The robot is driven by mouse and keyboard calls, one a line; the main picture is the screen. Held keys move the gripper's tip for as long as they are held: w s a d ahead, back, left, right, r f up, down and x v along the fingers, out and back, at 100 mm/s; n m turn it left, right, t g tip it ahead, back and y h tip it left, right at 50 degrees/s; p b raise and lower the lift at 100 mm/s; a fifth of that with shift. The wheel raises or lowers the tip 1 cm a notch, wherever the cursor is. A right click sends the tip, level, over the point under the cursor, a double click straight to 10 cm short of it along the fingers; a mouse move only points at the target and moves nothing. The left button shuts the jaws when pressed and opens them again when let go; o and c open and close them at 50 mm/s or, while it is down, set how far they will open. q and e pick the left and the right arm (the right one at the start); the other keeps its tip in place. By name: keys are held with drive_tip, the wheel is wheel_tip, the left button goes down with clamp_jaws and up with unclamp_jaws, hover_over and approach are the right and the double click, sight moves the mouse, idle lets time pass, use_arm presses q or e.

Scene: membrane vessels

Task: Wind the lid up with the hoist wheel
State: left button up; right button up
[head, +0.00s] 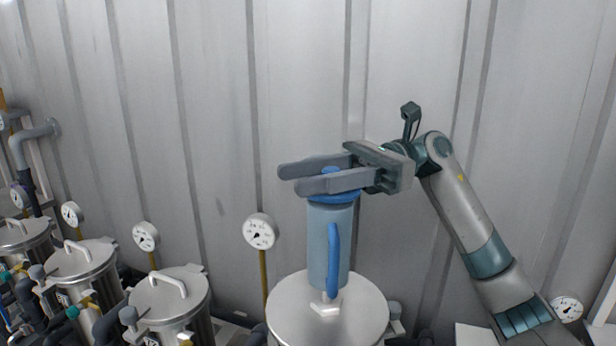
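The hoist wheel (348,197) is blue and sits on top of a grey-blue upright cylinder, with a blue curved bar (333,255) down its front. The wheel is mostly hidden by my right gripper. My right gripper (308,178) reaches in level from the right, its two fingers spread and pointing left over the wheel. A blue knob (331,171) shows between the fingers; I cannot tell whether they touch it. The round metal lid (362,312) is below the cylinder; its lower edge is out of frame. My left gripper is not in view.
Several metal vessels with handled lids (170,293) stand in a row at the left. Dial gauges on stems, one (260,232) just left of the hoist and another (566,309) at lower right, stand nearby. A corrugated wall (220,120) closes the back.

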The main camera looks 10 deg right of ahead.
drive_tip(key=shift+w+d+f, duration=0.1)
drive_tip(key=shift+d, duration=0.35)
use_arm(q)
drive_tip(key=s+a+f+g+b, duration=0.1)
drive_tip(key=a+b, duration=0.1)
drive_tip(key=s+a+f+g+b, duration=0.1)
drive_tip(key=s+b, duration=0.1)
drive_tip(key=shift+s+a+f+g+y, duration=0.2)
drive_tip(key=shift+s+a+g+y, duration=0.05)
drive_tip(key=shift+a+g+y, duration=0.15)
use_arm(e)
drive_tip(key=v, duration=1.6)
drive_tip(key=shift+d, duration=0.3)
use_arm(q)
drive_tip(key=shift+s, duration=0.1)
